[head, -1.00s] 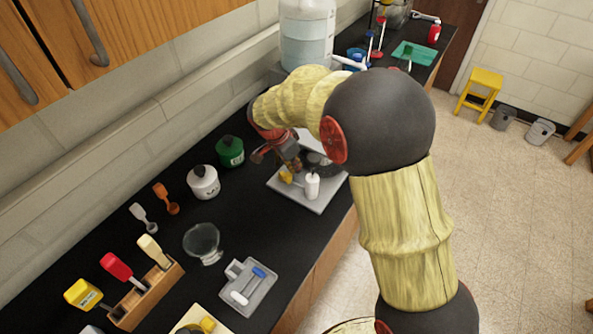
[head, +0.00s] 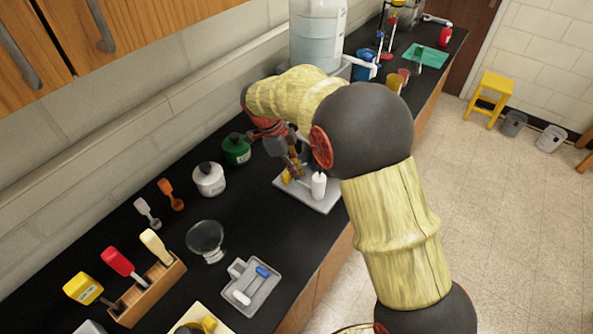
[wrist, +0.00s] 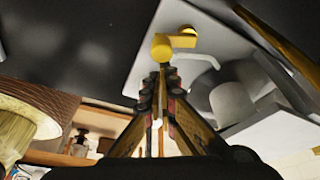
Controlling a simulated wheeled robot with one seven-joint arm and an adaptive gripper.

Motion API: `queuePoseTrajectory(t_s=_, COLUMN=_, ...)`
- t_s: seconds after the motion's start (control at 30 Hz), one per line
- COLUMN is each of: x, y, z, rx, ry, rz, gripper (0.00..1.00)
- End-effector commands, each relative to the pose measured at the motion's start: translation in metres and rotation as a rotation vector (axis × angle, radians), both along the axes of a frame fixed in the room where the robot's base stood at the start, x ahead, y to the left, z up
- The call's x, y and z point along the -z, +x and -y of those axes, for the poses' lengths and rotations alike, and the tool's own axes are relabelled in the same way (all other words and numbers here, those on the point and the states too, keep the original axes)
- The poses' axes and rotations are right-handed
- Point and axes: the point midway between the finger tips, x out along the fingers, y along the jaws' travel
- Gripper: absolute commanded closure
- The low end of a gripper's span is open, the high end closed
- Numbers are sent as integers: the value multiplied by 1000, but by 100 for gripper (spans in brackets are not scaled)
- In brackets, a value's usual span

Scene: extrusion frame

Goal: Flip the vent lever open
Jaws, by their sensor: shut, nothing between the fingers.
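A yellow lever (wrist: 184,40) with a rounded end stands on a light grey plate (wrist: 146,72) in the wrist view. I take it to be the vent lever. In the head view a yellow part (head: 286,175) shows on the grey plate (head: 312,207), partly hidden by my fingers. My gripper (head: 297,176) is shut and empty over the plate, close to the yellow part. In the wrist view my gripper's fingertips (wrist: 160,72) are together just below the lever's rounded end. I cannot tell whether they touch it.
A white cylinder (head: 319,186) stands on the plate beside my gripper. A green jar (head: 236,150) and a white jar (head: 209,179) stand to the left. A large clear container (head: 317,40) is behind. The black counter (head: 180,232) has bare patches.

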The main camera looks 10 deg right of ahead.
Motion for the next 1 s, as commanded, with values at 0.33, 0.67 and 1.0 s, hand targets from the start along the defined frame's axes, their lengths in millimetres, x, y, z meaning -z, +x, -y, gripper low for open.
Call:
queuePoseTrajectory(t_s=0.33, x=0, y=-9, z=0, rx=-3, ry=0, rz=1, gripper=100)
queuePoseTrajectory(t_s=0.67, x=0, y=-16, z=0, rx=-3, ry=0, rz=1, gripper=100)
queuePoseTrajectory(t_s=1.0, x=-12, y=-14, z=-4, rx=-4, ry=1, rz=3, gripper=100)
